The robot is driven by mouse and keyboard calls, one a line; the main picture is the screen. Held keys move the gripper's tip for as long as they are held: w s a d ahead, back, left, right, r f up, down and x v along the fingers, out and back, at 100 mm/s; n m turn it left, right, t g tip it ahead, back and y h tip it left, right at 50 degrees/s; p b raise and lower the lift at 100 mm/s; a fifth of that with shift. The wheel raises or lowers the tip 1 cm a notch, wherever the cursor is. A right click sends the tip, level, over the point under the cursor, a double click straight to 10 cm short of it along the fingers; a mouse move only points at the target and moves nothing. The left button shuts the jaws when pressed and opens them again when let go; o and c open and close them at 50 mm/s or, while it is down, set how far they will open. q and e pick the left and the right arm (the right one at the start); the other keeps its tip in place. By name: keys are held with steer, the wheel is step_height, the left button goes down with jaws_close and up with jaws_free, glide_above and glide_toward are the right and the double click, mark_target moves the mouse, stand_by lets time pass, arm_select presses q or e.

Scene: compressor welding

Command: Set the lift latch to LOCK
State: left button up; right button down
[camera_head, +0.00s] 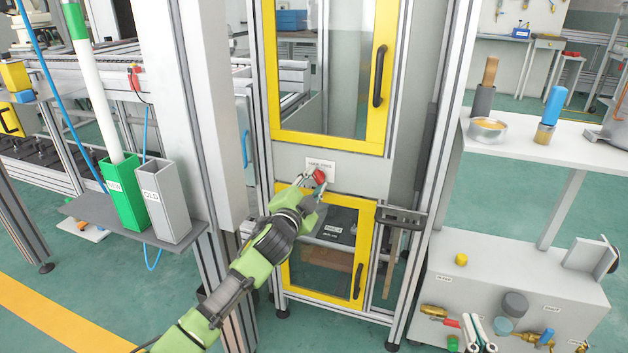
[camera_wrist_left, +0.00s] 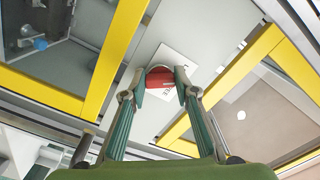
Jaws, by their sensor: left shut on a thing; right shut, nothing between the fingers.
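The lift latch is a red knob (camera_head: 319,176) on a white label plate (camera_head: 322,163), set in the grey band between the two yellow-framed doors of the cabinet. The lettering on the plate is too small to read surely, and I cannot tell which position the knob is in. My left gripper (camera_head: 312,184) reaches up to the plate with its fingers shut around the knob. In the left wrist view the red knob (camera_wrist_left: 160,71) sits between the two fingertips (camera_wrist_left: 159,90), with the white plate (camera_wrist_left: 172,62) behind it. My right gripper is in neither view.
The upper yellow door (camera_head: 330,144) and lower yellow door (camera_head: 334,298) look closed. A black handle bracket (camera_head: 402,215) juts out at the cabinet's right. A grey shelf (camera_head: 120,222) with green and grey bins stands left. A white bench (camera_head: 545,142) and grey parts box (camera_head: 500,265) stand right.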

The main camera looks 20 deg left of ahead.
arm_select(q)
steer(key=shift+f, duration=0.1)
stand_by(0.3)
steer(key=o, duration=1.1)
steer(key=shift+s, duration=0.1)
steer(key=s, duration=1.1)
steer(key=shift+s+a, duration=0.2)
steer(key=shift+s, duration=0.2)
